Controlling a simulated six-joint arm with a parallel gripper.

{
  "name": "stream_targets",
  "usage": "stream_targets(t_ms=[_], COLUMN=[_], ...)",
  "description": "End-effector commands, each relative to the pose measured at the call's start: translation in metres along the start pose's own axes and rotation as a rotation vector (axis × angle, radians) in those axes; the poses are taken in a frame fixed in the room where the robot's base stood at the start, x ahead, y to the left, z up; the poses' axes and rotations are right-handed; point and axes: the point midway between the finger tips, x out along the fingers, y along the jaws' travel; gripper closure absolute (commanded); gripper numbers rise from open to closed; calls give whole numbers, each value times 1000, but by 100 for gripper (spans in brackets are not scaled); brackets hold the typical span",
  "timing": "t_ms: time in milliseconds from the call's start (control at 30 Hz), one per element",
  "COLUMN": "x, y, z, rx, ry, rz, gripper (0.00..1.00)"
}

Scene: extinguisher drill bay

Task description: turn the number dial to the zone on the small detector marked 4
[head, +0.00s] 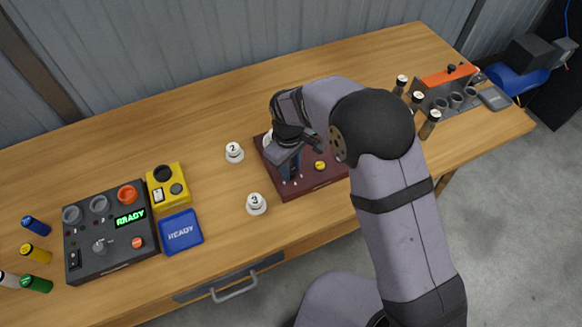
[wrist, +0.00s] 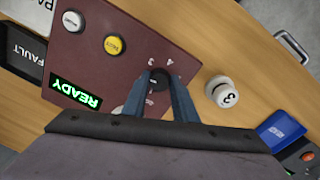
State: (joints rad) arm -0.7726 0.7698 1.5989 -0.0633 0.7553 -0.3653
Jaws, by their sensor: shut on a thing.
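My gripper (head: 287,176) reaches down onto the maroon panel (head: 312,187), and its fingers also show in the wrist view (wrist: 158,76). They are shut on the dark number dial (wrist: 157,82). The dial is hidden in the head view. White detectors marked 2 (head: 234,152) and 3 (head: 256,204) stand left of the panel. Another white detector (head: 267,139) is partly hidden behind my gripper, its number unreadable. I see no clear 4 on a detector.
The panel carries a yellow button (wrist: 114,45), a white button (wrist: 73,21) and a green READY display (wrist: 75,95). A dark console (head: 108,245), yellow box (head: 167,187) and blue READY card (head: 181,232) lie left. A grey-orange rack (head: 447,77) stands right.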

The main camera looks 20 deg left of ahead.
Motion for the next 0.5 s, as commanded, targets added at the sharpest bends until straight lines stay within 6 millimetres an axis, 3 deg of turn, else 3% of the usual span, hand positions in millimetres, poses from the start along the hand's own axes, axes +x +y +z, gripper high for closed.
stream_targets(t_ms=[500], x=[0], y=[0], z=[-2], rx=[490], ry=[-21], rz=[1], gripper=[97])
